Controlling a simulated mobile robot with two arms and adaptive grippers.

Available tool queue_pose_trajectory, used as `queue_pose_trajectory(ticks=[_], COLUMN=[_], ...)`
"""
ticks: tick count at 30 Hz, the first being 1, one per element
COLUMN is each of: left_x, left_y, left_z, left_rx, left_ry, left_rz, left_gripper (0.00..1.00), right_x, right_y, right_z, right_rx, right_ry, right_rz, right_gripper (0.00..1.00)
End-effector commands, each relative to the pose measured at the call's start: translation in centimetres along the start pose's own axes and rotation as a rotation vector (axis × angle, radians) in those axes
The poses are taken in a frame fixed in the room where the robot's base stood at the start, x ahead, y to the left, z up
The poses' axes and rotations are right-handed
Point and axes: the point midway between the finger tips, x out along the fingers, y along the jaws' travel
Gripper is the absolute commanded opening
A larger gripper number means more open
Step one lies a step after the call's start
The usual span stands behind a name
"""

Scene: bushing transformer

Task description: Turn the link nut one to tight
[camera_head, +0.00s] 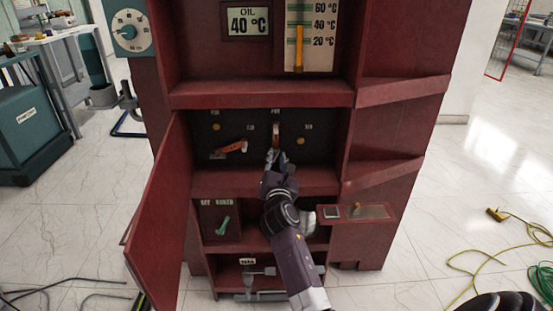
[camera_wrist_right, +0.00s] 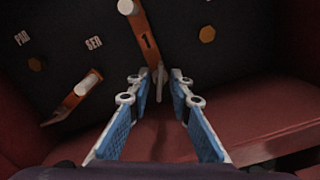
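An orange link marked 1 (camera_wrist_right: 145,38) stands upright on the black panel, with a pale round nut (camera_wrist_right: 127,6) at its upper end. In the head view this link (camera_head: 276,134) is just above my right gripper (camera_head: 277,158). In the right wrist view my right gripper (camera_wrist_right: 158,84) is open, with its blue-padded fingers on either side of the link's lower end. I cannot tell whether they touch it. A second orange link (camera_wrist_right: 72,102) with a pale nut (camera_wrist_right: 89,81) lies slanted to the left; it also shows in the head view (camera_head: 232,147). My left gripper is not in view.
The red cabinet (camera_head: 265,97) has shelf edges above and below the panel. Its open door (camera_head: 160,215) stands at the left. A green switch handle (camera_head: 223,225) is on the shelf below. Yellow terminals (camera_head: 301,141) sit on the panel.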

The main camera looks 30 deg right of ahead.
Motion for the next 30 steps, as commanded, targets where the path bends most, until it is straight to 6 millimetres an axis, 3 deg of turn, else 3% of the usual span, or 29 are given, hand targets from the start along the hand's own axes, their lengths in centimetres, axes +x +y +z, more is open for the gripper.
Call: queue_pose_trajectory(ticks=[5,17,30], left_x=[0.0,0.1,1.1], left_y=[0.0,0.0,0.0], left_z=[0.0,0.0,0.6], left_rx=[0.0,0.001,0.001], left_ry=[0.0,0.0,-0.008], left_rz=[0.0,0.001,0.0], left_gripper=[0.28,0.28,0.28], right_x=[0.0,-0.1,-0.1], right_y=[0.0,0.0,-0.1], right_z=[0.0,-0.1,-0.1], right_rx=[0.0,0.047,0.374], right_ry=[0.0,0.001,0.002], right_rz=[0.0,0.0,-0.002], right_gripper=[0.0,0.0,0.0])
